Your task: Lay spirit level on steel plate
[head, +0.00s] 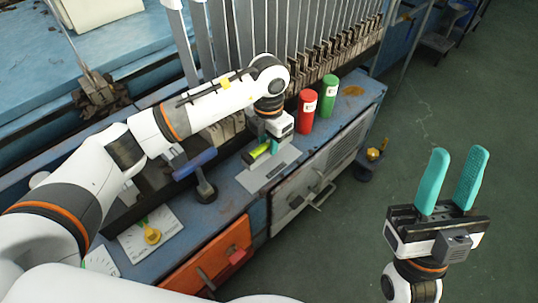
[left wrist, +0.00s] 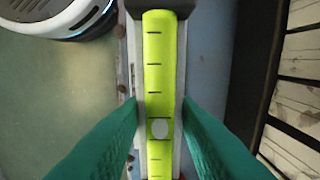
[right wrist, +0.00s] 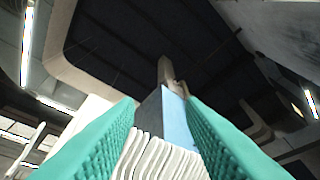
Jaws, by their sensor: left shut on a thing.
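The yellow-green spirit level (head: 259,152) is at the grey steel plate (head: 256,181) on the blue bench. My left gripper (head: 273,145) points down and is shut on the level. In the left wrist view the level (left wrist: 160,75) runs lengthwise between the teal fingers, with a pale round spot on it. Narrow grey strips show along both its sides. I cannot tell whether its underside touches the plate. My right gripper (head: 452,182) is raised over the floor at the right, fingers up, open and empty.
A red can (head: 306,111) and a green can (head: 327,96) stand right of the plate. A blue-handled tool (head: 195,165) on a round base stands to its left. Upright metal bars (head: 300,40) line the back.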

